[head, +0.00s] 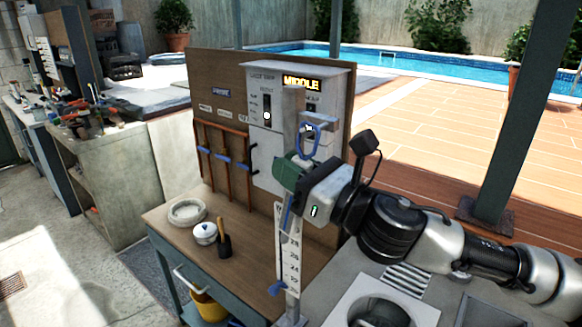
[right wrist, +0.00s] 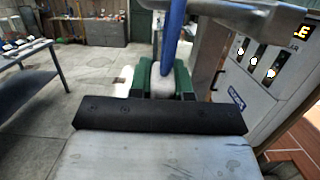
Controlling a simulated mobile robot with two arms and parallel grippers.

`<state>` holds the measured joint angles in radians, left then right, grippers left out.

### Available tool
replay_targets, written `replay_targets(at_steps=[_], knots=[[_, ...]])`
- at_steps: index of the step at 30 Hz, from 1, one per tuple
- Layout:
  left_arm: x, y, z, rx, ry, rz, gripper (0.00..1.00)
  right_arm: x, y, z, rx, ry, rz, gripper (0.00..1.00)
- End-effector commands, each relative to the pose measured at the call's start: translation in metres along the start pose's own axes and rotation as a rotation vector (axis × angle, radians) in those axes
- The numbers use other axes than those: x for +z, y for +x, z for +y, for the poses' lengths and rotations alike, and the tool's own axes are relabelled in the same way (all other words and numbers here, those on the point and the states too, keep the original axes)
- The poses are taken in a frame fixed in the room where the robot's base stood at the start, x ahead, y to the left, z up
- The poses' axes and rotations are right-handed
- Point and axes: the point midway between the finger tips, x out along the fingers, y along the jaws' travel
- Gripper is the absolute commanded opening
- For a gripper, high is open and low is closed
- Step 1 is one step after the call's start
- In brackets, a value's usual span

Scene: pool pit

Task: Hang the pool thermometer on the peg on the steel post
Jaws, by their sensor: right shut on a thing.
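My right gripper (head: 292,178), with green fingers, is shut on the pool thermometer. The thermometer's blue loop (head: 308,142) stands above the fingers in the head view. In the right wrist view the blue loop (right wrist: 173,35) rises from a pale piece between the green fingers (right wrist: 168,80). The steel post (head: 294,115) is a narrow grey upright close behind the gripper. A pale detail shows inside the loop; I cannot tell whether it is the peg or whether the loop is around it. A white numbered strip (head: 290,262) runs below the gripper, partly hidden. My left gripper is out of view.
A grey control cabinet (head: 262,150) with a lit "MIDDLE" sign (head: 301,83) stands close behind. A wooden bench (head: 165,222) holds a round grey dish (head: 187,212), a white-and-blue pot (head: 204,234) and a dark holder (head: 223,245). A green pillar (head: 515,110) stands at right.

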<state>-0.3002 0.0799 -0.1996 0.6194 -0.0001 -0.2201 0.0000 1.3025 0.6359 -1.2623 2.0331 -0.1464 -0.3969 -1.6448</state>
Motion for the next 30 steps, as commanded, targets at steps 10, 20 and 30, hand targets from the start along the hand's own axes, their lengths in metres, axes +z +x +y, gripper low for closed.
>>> replay_targets(at_steps=[10, 20, 30], knots=[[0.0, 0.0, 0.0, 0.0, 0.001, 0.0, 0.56, 0.0, 0.0, 0.0, 0.0, 0.0, 0.0, 0.37], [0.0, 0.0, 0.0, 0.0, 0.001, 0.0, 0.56, 0.0, 0.0, 0.0, 0.0, 0.0, 0.0, 0.48], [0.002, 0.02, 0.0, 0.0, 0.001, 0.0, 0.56, -0.004, -0.047, -0.002, -0.004, -0.003, 0.0, 0.48]])
